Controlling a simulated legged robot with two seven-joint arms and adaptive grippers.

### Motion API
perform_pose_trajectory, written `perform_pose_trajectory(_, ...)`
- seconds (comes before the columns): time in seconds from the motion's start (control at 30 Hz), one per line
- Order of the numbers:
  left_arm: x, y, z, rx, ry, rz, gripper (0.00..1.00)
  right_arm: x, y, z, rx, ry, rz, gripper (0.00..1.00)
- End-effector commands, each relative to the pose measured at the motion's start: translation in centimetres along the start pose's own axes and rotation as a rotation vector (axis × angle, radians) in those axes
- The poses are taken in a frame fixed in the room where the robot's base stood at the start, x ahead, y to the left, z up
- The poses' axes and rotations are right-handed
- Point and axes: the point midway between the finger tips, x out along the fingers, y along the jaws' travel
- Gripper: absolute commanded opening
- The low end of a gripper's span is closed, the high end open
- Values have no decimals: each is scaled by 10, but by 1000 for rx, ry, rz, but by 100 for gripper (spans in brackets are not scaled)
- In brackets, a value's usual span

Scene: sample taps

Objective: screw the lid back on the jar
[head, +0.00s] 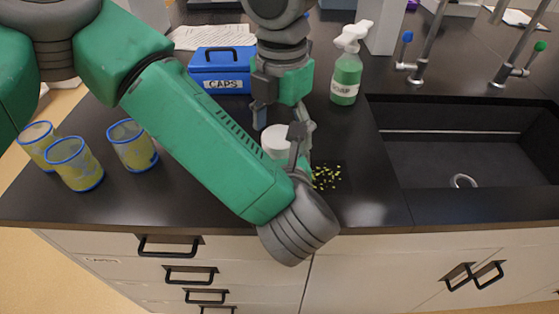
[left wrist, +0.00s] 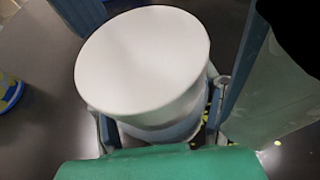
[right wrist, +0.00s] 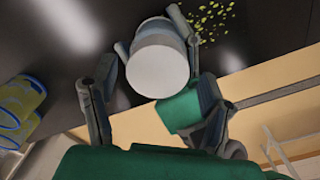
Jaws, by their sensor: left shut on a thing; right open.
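The white lid (head: 275,137) sits on top of the jar, and it also shows in the left wrist view (left wrist: 145,58) and in the right wrist view (right wrist: 158,70). The clear jar body (left wrist: 170,132) shows only as a strip under the lid; I cannot tell how tightly the lid sits. My left gripper (head: 298,145) is shut on the jar below the lid, partly hidden behind my left arm. My right gripper (head: 283,115) points down above the lid. Its fingers are open and apart, one toward each side of the lid, and hold nothing.
A blue box marked CAPS (head: 220,80) and a soap bottle (head: 346,75) stand behind. Several small yellow-green bits (head: 326,177) lie right of the jar. A sink (head: 465,150) is at right. Three blue-rimmed cups (head: 75,165) stand at left near the counter's front edge.

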Motion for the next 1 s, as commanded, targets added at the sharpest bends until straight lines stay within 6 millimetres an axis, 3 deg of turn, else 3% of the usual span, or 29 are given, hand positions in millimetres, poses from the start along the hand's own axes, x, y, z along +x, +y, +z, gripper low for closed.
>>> perform_pose_trajectory(0.2,2,3,-7,12,16,6,0,-34,3,-3,0,2,13,74)
perform_pose_trajectory(0.43,0,2,-9,19,19,3,0,-37,3,-1,5,3,14,74)
perform_pose_trajectory(0.47,0,2,-9,19,20,2,0,-37,3,-1,5,4,15,68)
perform_pose_trajectory(0.5,0,2,-10,20,20,2,0,-39,3,-1,-1,3,15,73)
perform_pose_trajectory(0.77,0,1,-8,15,16,1,0,-78,3,-1,-230,-34,9,73)
perform_pose_trajectory(1.0,1,1,-5,8,9,1,0,-81,3,1,-268,-45,1,73)
